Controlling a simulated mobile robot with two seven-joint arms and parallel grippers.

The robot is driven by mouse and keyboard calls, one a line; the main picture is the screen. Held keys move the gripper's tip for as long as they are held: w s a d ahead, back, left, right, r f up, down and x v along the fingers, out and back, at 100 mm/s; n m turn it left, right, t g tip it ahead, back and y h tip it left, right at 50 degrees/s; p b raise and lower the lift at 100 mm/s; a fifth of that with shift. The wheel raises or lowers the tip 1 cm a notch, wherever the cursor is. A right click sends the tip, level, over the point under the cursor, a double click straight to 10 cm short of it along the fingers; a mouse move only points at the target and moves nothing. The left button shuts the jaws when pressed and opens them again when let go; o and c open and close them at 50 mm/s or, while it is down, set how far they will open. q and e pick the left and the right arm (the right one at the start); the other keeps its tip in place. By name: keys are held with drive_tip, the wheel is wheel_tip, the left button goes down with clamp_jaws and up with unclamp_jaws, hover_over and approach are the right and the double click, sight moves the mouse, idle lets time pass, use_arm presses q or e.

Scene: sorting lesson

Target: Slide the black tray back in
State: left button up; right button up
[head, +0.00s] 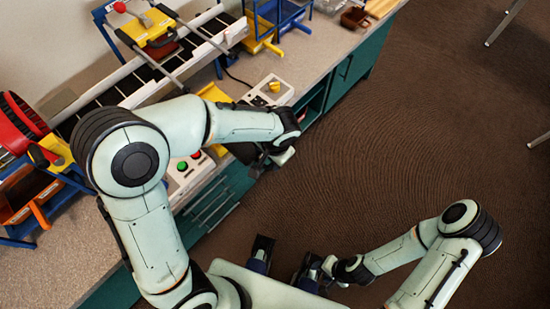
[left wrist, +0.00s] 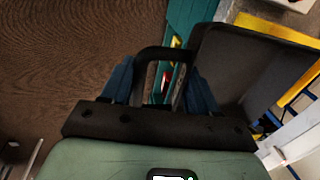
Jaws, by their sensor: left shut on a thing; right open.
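The black tray (left wrist: 235,62) shows in the left wrist view, at the right, with its dark inside in sight. My left gripper (left wrist: 159,64) is shut on the tray's black loop handle (left wrist: 163,51), with a blue finger on either side. In the head view my left gripper (head: 276,158) is at the counter's front edge, and a dark part of the tray (head: 243,153) shows beside it; my arm hides much of the rest. My right gripper (head: 287,252) is open and empty over the floor, away from the counter.
The speckled counter (head: 330,50) has teal cabinets (head: 352,68) below. A button box (head: 189,168) and a box with a yellow knob (head: 274,89) stand near its edge. A conveyor (head: 140,85) and coloured bins stand behind.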

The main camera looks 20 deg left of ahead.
use_arm(q)
drive_tip(key=shift+w+a+f+p, duration=0.1)
drive_tip(key=shift+w+a+p, duration=0.65)
drive_tip(key=shift+a, duration=1.4)
drive_tip(key=shift+w+a+p, duration=0.4)
drive_tip(key=shift+w+a, duration=0.65)
drive_tip(key=shift+a, duration=1.1)
drive_tip(key=shift+w+a+f+p, duration=0.1)
drive_tip(key=shift+w+a+p, duration=0.65)
drive_tip(key=shift+a, duration=1.4)
drive_tip(key=shift+w+a, duration=0.1)
drive_tip(key=shift+w, duration=0.05)
drive_tip(key=shift+f+b, duration=0.3)
drive_tip(key=shift+b, duration=0.2)
drive_tip(key=o, duration=1.2)
wheel_tip(320, 180, up, 13)
drive_tip(key=s+d+p, duration=0.1)
drive_tip(key=d, duration=0.1)
drive_tip(key=shift+d, duration=0.2)
